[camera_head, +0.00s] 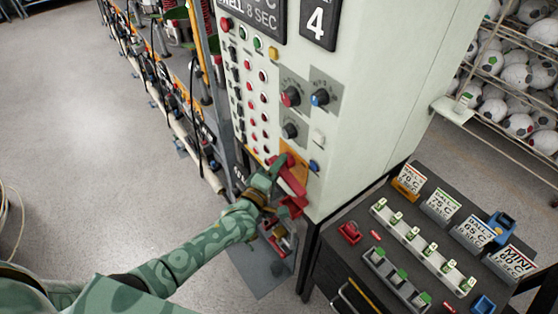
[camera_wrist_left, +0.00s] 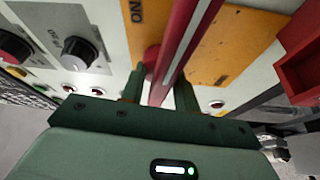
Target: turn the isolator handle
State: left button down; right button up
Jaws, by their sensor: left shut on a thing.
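The red isolator handle (camera_head: 291,180) is on an orange plate on the front of the pale control cabinet. In the head view it slants down to the right. In the left wrist view the handle (camera_wrist_left: 185,45) runs up between the fingers, in front of the orange plate (camera_wrist_left: 232,42) with dark lettering. My green left gripper (camera_head: 270,177) is shut on the handle; its fingers (camera_wrist_left: 160,92) are on either side of it in the wrist view. The left arm comes in from the lower left. My right gripper is not in view.
Knobs (camera_head: 290,97) and rows of buttons cover the panel above the handle. A red box (camera_head: 292,205) sticks out just below it. A dark bench (camera_head: 330,255) with cards and small parts stands at right. Open floor (camera_head: 90,130) lies at left.

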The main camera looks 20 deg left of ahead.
pick_arm(q)
jog(key=shift+r+n+y+p, duration=0.1)
jog(key=shift+n+y+p, duration=0.2)
jog(key=shift+n+p, duration=0.3)
jog(key=shift+n, duration=0.3)
jog(key=c, duration=1.4)
grip_release()
jog(key=shift+o, duration=0.2)
jog(key=v, duration=1.6)
jog(key=shift+a+r, duration=0.2)
jog(key=shift+a, duration=0.05)
